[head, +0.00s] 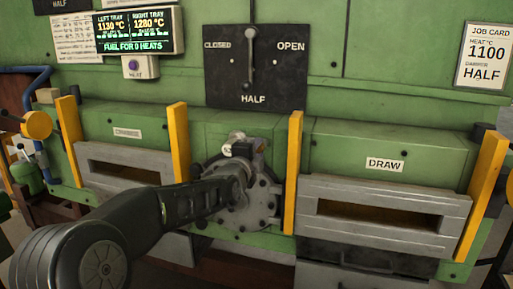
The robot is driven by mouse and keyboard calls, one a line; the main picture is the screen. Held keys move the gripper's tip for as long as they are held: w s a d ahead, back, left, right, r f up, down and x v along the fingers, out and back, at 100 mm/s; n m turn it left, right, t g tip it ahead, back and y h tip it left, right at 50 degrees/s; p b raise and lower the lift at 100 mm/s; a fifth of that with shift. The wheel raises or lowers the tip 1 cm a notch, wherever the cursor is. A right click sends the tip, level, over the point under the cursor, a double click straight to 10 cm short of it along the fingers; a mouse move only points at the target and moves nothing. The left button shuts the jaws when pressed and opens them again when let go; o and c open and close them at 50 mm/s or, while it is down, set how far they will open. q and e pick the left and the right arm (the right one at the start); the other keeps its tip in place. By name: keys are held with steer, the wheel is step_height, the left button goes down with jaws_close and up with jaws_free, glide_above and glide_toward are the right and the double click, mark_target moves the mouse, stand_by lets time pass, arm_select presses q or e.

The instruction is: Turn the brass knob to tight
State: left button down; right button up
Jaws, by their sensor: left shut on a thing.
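My left arm reaches in from the lower left to a round grey bolted plate (256,207) at the centre of the furnace front. My left gripper (246,150) is at the top of this plate and is shut on what seems to be the brass knob. The knob is mostly hidden by the gripper and wrist, so its turn position and any tight marking cannot be read. My right gripper is not in view.
Yellow uprights (294,172) flank the plate. A slotted grey door (385,238) under the DRAW label is at right; another (120,152) is at left. Above hangs the damper board (285,72), its lever (249,62) standing vertical. A job card (485,56) reads 1100, HALF.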

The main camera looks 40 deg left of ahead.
arm_select(q)
steer(key=shift+m+p, duration=0.4)
steer(key=shift+m, duration=0.8)
steer(key=c, duration=1.1)
jaws_free()
steer(key=b+v, duration=0.1)
steer(key=v, duration=0.7)
steer(key=shift+b, duration=0.3)
steer(key=shift+w+f, duration=0.1)
